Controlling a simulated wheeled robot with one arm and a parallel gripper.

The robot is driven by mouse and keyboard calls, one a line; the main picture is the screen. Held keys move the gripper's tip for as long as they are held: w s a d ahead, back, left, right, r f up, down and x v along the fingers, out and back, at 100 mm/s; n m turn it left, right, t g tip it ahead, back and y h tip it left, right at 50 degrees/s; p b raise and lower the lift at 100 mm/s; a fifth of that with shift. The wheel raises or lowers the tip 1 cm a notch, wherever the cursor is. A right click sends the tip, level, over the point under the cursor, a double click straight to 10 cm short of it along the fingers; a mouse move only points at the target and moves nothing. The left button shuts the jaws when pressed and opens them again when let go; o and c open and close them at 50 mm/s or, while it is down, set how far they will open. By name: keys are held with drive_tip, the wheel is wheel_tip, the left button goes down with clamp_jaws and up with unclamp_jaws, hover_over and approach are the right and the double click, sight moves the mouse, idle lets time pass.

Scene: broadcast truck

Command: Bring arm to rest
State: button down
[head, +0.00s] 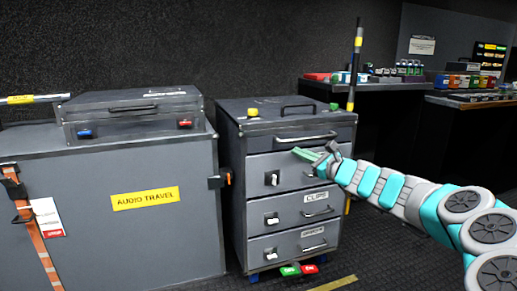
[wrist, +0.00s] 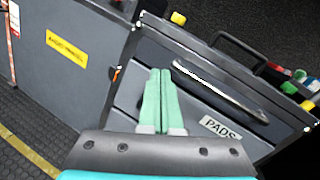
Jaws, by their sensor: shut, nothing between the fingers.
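My gripper (head: 308,154) reaches in from the right of the head view, in front of the grey drawer cabinet (head: 238,190). Its green fingers are together and hold nothing; they also show in the wrist view (wrist: 159,85). The fingers point at the upper part of the cabinet front, near a drawer (wrist: 190,90) labelled PADS with a long bar handle (wrist: 225,92). I cannot tell whether the fingertips touch the cabinet. In the head view my arm hides part of the cabinet's right side.
A large grey case (head: 170,240) labelled AUDIO TRAVEL stands left of the cabinet, with a smaller case (head: 130,118) on top. An upright striped pole (head: 354,65) stands behind the cabinet. Desks with small items (head: 390,72) line the back right. Dark floor (head: 385,265) is open in front.

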drive_tip(key=s+a+r+n+g+y, duration=0.35)
drive_tip(key=s+a+n, duration=0.25)
drive_tip(key=s+a, duration=0.3)
drive_tip(key=s+a+f+n+g+h, duration=0.1)
drive_tip(key=s+a+f+n+g, duration=0.1)
drive_tip(key=s+a+n+g, duration=0.3)
drive_tip(key=s+a+f+n+h+p, duration=0.1)
drive_tip(key=s+a+f+n, duration=0.1)
drive_tip(key=s, duration=0.5)
drive_tip(key=s+a+f+n+g+h, duration=0.1)
drive_tip(key=s+a+f+n+g, duration=0.2)
drive_tip(key=s, duration=0.4)
drive_tip(key=s+d+f+n+g+h, duration=0.35)
drive_tip(key=s+f+n+h, duration=0.35)
drive_tip(key=s, duration=0.6)
drive_tip(key=s+d+f+h, duration=0.2)
drive_tip(key=s+d+f, duration=0.2)
drive_tip(key=s+d, duration=0.3)
drive_tip(key=s+d+f+n+g+h+p, duration=0.1)
drive_tip(key=s+d+f+h, duration=0.1)
drive_tip(key=s+d+f, duration=0.2)
drive_tip(key=s+d, duration=0.3)
drive_tip(key=d, duration=0.2)
drive_tip(key=shift+s+d, duration=0.2)
drive_tip(key=shift+s, duration=0.2)
drive_tip(key=shift+h, duration=0.25)
